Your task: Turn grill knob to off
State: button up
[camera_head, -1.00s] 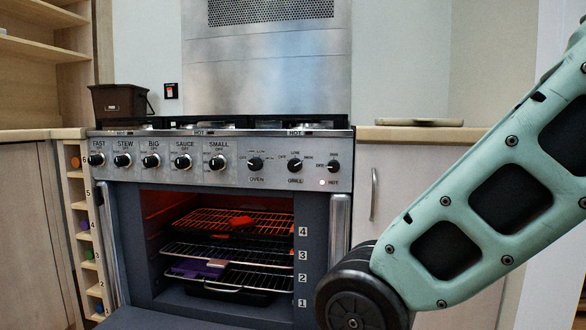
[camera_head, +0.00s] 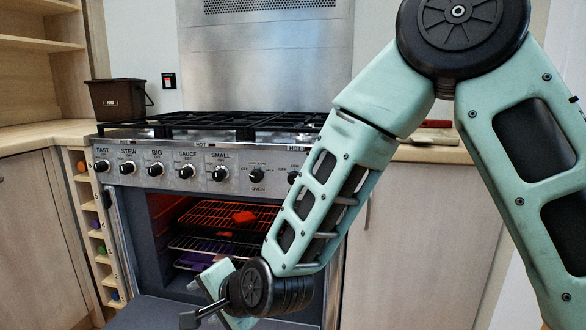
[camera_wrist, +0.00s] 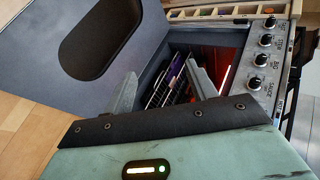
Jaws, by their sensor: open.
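The grill knob (camera_head: 292,177) is a small black knob at the right of the cooker's steel control panel (camera_head: 225,188). My forearm partly covers it in the head view, and its label and setting cannot be read. The grill knob cannot be made out in the wrist view. My gripper (camera_wrist: 160,88) is open and empty, its two grey fingers spread in front of the oven opening. In the head view my gripper hangs low before the oven, below and left of the grill knob, apart from it.
The oven door (camera_wrist: 60,45) is open and folded down. Inside, wire racks (camera_head: 215,214) hold a red item (camera_head: 243,217) and purple items (camera_head: 195,260), with a red glow. The oven knob (camera_head: 257,175) sits left of the grill knob. A brown bin (camera_head: 117,99) stands on the left counter.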

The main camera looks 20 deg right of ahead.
jog(key=w+d+r+m+t+h+p, duration=0.25)
jog(key=w+r+m+t+p, duration=0.2)
jog(key=w+m, duration=0.25)
jog(key=m+t+h+p, duration=0.3)
jog(key=m+h+p, duration=0.8)
jog(key=m, duration=0.8)
send_near(294, 180)
jog(key=shift+h, duration=0.35)
jog(key=x, duration=0.8)
jog(key=shift+w+f, duration=0.1)
jog(key=shift+w, duration=0.25)
jog(key=c, duration=1)
